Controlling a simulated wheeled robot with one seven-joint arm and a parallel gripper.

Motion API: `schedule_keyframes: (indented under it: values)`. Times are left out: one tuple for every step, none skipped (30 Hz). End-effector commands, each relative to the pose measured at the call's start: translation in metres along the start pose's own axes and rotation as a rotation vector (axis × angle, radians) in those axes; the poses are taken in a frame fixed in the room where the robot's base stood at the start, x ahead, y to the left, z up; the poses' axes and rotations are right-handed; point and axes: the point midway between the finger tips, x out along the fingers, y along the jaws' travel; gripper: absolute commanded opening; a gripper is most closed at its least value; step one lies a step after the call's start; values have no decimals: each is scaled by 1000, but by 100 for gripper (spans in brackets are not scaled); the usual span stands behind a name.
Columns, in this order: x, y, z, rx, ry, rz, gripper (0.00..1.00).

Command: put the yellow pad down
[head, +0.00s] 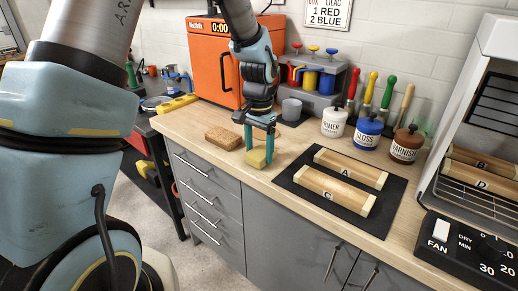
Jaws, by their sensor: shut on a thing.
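The yellow pad (256,158) is a small yellow block between the teal fingers of my gripper (259,152). My gripper points down and is shut on the pad, over the wooden worktop (204,122) near its front edge. The pad is very low; I cannot tell whether its underside touches the worktop. A brown sponge-like pad (222,138) lies on the worktop just left of my gripper.
A black mat (387,213) with wooden pieces A (351,169) and C (335,191) lies to the right. Primer (334,122), gloss (367,132) and varnish (406,144) jars stand behind it.

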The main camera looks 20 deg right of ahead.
Motion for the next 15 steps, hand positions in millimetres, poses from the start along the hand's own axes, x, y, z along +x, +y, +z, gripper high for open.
schedule_keyframes:
  values:
    - [2,0,0,0,0,0,22]
    - [3,0,0,0,1,0,22]
    - [3,0,0,0,2,-1,22]
    - [3,0,0,0,2,-1,22]
    - [3,0,0,0,2,-1,22]
    - [3,0,0,0,2,-1,22]
    - [3,0,0,0,2,-1,22]
    - [3,0,0,0,2,-1,22]
    - [4,0,0,0,2,0,22]
    - [5,0,0,0,1,0,22]
    - [6,0,0,0,1,0,22]
    - [7,0,0,0,1,0,22]
    - [7,0,0,0,1,0,75]
    - [6,0,0,0,1,0,78]
    - [6,0,0,0,1,0,83]
